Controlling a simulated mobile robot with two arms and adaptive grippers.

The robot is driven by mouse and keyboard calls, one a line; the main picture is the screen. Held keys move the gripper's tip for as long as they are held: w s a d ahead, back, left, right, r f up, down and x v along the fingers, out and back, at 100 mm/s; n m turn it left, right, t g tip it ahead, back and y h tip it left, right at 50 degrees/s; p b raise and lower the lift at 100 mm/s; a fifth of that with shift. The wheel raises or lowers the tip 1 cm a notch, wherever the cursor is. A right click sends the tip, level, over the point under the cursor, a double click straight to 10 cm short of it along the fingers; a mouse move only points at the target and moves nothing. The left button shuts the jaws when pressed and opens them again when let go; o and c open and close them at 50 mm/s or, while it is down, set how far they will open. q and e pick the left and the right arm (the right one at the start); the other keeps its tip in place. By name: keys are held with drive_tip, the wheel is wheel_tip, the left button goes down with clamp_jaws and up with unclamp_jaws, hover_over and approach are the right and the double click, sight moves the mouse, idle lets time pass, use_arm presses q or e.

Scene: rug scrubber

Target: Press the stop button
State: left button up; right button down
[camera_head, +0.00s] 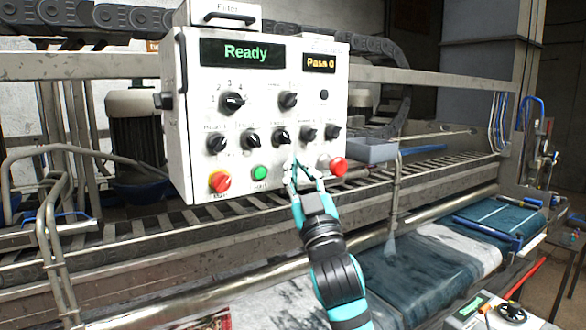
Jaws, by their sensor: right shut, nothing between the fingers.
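A white control panel (190,120) fills the upper middle of the head view. Its screens read "Ready" (246,53) and "Pass 0" (319,63). A red round button (338,167) sits at its lower right, and the label by it is too small to read. A green button (259,172) and a red-and-yellow knob (219,181) are at lower left. My right gripper (303,170) is shut and empty in front of the panel's lower edge, left of the red round button. I cannot tell whether it touches the panel. My left gripper is not in view.
Several black knobs (233,102) are on the panel close above the gripper. A grey tray (371,150) juts out to the panel's right. Metal rails and a roller conveyor run behind. A blue-and-white rug (425,270) lies below at right.

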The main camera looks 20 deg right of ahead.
drive_tip(key=shift+s+d, duration=0.1)
drive_tip(key=shift+s, duration=0.5)
